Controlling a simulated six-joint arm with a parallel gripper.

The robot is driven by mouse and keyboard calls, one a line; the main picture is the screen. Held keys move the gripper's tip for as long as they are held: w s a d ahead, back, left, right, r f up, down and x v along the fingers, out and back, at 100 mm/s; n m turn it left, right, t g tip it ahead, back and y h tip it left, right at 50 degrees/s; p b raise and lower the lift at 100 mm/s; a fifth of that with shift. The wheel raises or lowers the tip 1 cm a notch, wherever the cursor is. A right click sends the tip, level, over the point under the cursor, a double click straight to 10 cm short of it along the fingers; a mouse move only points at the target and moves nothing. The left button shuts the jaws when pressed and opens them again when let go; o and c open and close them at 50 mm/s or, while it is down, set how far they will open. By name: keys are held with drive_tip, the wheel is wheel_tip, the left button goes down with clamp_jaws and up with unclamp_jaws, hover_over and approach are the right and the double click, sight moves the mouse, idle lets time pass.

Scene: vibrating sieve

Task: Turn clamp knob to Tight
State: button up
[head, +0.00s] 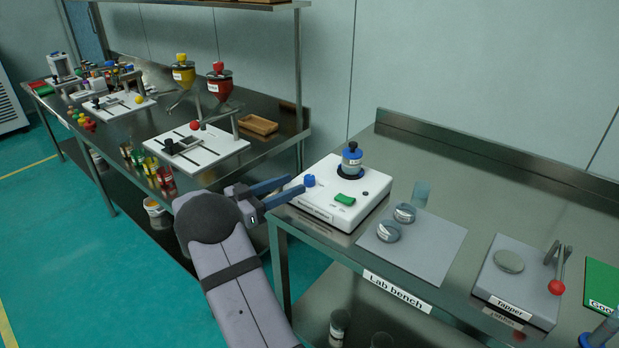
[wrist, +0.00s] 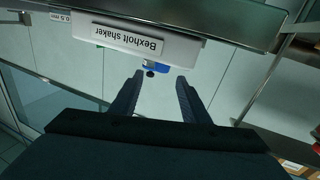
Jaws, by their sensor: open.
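The white Bexholt shaker (head: 335,212) stands at the left end of the lab bench. A blue knob (head: 309,181) is on its left part, and a black knob (head: 353,145) tops the blue-and-grey sieve stack (head: 352,160). I cannot tell which is the clamp knob, and no Tight mark is legible. My gripper (head: 297,186) is open and empty at the shaker's left side, fingertips close to the blue knob. In the wrist view the shaker (wrist: 180,45) is upside down, and a blue part (wrist: 156,67) with a dark round piece shows between the open fingers (wrist: 160,74). Contact cannot be told.
A green switch (head: 345,199) sits on the shaker's top. A tapper (head: 515,285) with a red-balled lever stands farther right. Another steel bench (head: 265,150) is behind my arm.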

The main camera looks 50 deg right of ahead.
sight(305, 179)
drive_tip(key=shift+w+f+m, duration=0.1)
drive_tip(key=shift+f+m, duration=0.05)
drive_tip(key=shift+m, duration=0.25)
drive_tip(key=shift+d, duration=0.1)
drive_tip(key=shift+p+x, duration=0.65)
drive_tip(key=shift+x, duration=3)
drive_tip(key=c, duration=1.1)
